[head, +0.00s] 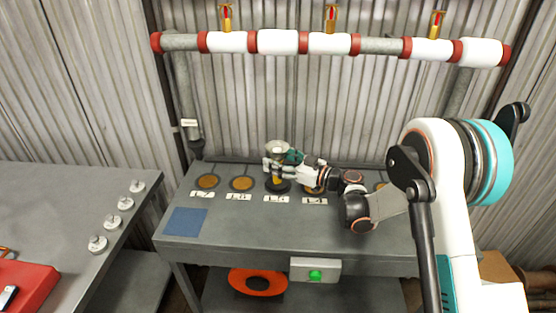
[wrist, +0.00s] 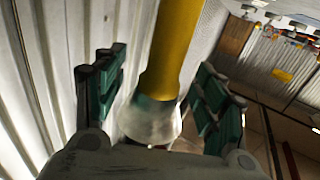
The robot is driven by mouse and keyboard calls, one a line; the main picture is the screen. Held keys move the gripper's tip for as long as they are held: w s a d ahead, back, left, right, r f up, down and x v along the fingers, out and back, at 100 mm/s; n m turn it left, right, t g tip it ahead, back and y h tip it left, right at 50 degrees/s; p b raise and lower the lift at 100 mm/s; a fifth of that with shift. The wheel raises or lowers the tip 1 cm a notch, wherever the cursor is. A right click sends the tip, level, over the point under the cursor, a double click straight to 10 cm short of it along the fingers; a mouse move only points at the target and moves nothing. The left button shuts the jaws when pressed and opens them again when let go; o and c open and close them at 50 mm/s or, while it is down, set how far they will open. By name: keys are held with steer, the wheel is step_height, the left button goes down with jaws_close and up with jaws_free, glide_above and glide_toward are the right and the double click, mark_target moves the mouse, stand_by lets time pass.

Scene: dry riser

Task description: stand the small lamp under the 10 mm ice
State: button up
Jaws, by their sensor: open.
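A small lamp (head: 277,147) with a pale flared top and a dark base with a yellow patch stands upright on the grey bench, at one of the round spots in its back row. My gripper (head: 296,160) is beside it, reaching in from the right. In the wrist view a yellow stem with a pale flared end (wrist: 172,60), apparently the lamp's, lies between the two green-padded fingers, which are spread apart with gaps on both sides. White ice-like sleeves (head: 278,41) sit on the pipe above. No thickness marking is readable.
A blue mat (head: 186,222) lies at the bench's front left. Gold sprinkler heads (head: 331,17) top the pipe. The left table holds several grey weights (head: 97,243) and a red tray (head: 28,287).

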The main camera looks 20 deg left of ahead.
steer(key=shift+r, duration=0.2)
steer(key=p+v, duration=0.2)
steer(key=v, duration=1)
steer(key=shift+p, duration=0.35)
